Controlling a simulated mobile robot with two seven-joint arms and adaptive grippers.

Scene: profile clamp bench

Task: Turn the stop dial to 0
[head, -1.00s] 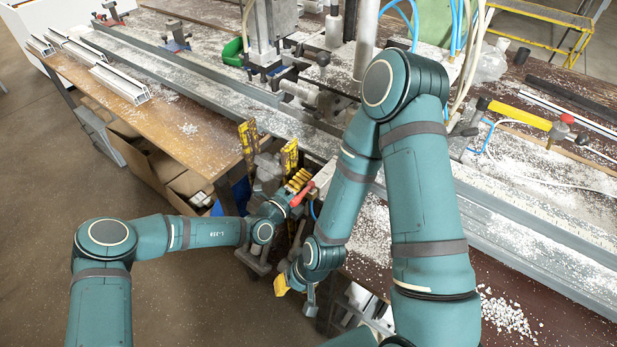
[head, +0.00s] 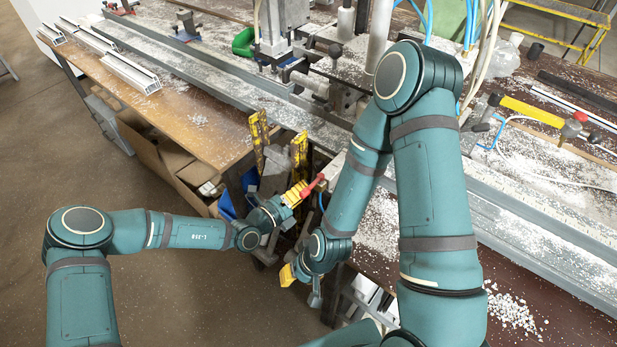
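I cannot make out a stop dial or its 0 mark; it may be hidden behind my arms or too small to tell. My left gripper (head: 293,194), with yellow finger pads, is at the gap in front of the bench, close beside a red handle-like part (head: 313,185). I cannot tell whether it touches this part or how far its fingers are apart. My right gripper (head: 298,282) hangs lower, pointing down beside the bench's front edge, with a yellow pad showing. Its opening is unclear, and I see nothing held in it.
The clamp bench (head: 200,118) has long metal rails and white chips. Two worn yellow uprights (head: 299,150) stand behind my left gripper. A cardboard box (head: 160,150) sits under the bench. A yellow-and-red tool (head: 530,110) lies at right. The floor at left is clear.

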